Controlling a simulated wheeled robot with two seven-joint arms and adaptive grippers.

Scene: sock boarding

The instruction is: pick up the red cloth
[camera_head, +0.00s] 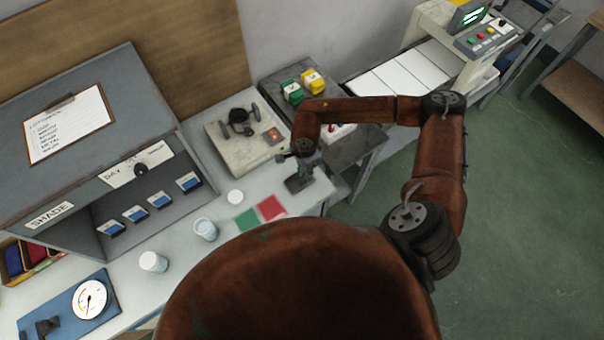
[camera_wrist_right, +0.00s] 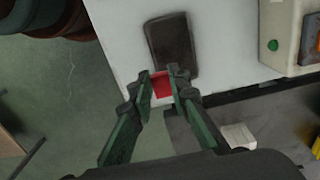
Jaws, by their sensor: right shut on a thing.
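The red cloth shows in the right wrist view as a small red patch (camera_wrist_right: 161,87) between the fingertips of my right gripper (camera_wrist_right: 162,84). A dark rounded pad (camera_wrist_right: 171,47) lies just beyond the fingertips. A flat red patch (camera_head: 271,207) and a green patch (camera_head: 247,219) lie on the table to the left. My left gripper is not in view.
A grey device (camera_head: 222,135) stands behind the gripper. A dark tray with green and yellow blocks (camera_head: 312,81) is farther back. Green floor is open at right.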

